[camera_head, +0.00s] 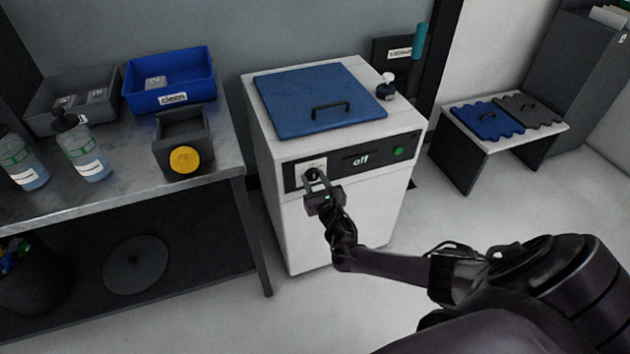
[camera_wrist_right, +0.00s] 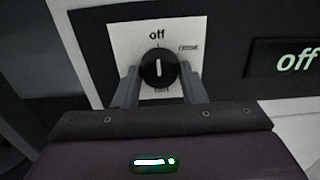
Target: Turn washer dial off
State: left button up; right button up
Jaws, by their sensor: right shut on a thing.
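The white washer (camera_head: 335,220) stands in the middle of the head view, with a blue lid and a black front panel. Its round black dial (camera_wrist_right: 158,69) sits on a white plate at the panel's left. The dial's white pointer line is near vertical, under the label "off" at the top. The display (camera_wrist_right: 297,62) reads "off", also in the head view. My right gripper (camera_wrist_right: 158,84) has its two fingers on either side of the dial, shut on it; it also shows in front of the panel in the head view (camera_head: 316,182). My left gripper is not in view.
A small bottle (camera_head: 386,87) stands on the washer top. A low bench (camera_head: 465,165) is at the right. The floor before the washer is clear.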

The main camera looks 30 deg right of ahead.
jog(key=o, duration=1)
jog(key=shift+w, duration=0.1)
jog(key=shift+c, duration=0.2)
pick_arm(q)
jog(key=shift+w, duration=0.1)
pick_arm(e)
jog(key=shift+s+a, duration=0.1)
jog(key=shift+s, duration=0.4)
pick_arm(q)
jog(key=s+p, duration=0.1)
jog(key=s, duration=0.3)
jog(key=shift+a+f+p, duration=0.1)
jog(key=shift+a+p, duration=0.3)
pick_arm(e)
jog(key=v, duration=0.7)
jog(key=shift+f, duration=0.1)
